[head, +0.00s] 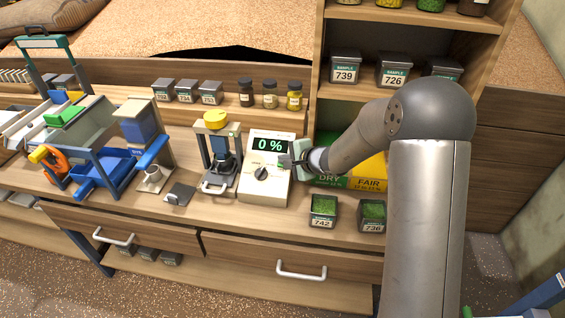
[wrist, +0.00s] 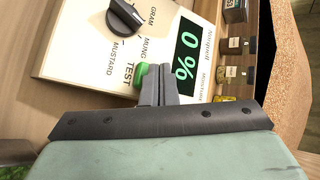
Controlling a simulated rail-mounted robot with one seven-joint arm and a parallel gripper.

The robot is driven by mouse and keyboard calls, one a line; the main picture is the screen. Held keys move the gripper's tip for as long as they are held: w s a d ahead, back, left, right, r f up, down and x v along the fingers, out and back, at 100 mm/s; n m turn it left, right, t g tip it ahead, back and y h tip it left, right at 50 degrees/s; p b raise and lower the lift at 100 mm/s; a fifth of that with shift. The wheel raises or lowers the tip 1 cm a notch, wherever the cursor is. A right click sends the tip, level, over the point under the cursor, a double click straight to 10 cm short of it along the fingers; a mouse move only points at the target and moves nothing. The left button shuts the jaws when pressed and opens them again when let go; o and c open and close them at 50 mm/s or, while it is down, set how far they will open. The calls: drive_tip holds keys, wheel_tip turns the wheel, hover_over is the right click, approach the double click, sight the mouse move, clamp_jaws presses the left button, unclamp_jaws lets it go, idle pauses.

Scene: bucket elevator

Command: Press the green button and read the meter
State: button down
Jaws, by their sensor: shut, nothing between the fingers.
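The moisture meter (head: 256,186) is a cream box on the bench, with a dark display (head: 270,145) that reads 0 % in green. The display also shows 0 % in the wrist view (wrist: 187,56). A dark selector knob (wrist: 124,17) sits on its face near the words GRAM, MUNG and MUSTARD. The green button (wrist: 142,72) is beside the word TEST, partly hidden by my fingers. My gripper (wrist: 160,70) is shut and empty, its tips at the button; I cannot tell whether they touch it. In the head view my gripper (head: 286,161) is at the meter's right side.
A press-like device with a yellow top (head: 217,120) stands just left of the meter. Sample boxes 742 (head: 323,212) and 736 (head: 371,215) stand at the right front. A yellow-and-green DRY/FAIR sign (head: 369,172) is behind my wrist. Several jars (head: 270,95) line the back.

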drive_tip(key=shift+w+f+b, duration=0.2)
drive_tip(key=shift+f+b, duration=0.3)
drive_tip(key=shift+b, duration=0.2)
idle(0.5)
drive_tip(key=shift+r, duration=0.15)
drive_tip(key=shift+s+r, duration=0.4)
drive_tip(key=shift+r, duration=0.3)
drive_tip(key=shift+r, duration=0.1)
drive_tip(key=r, duration=0.1)
drive_tip(key=s+r, duration=0.1)
drive_tip(key=r, duration=0.1)
drive_tip(key=s+r, duration=0.1)
drive_tip(key=shift+s+a+r+p, duration=0.1)
drive_tip(key=shift+a+r+p, duration=0.05)
drive_tip(key=shift+p, duration=0.2)
idle(0.7)
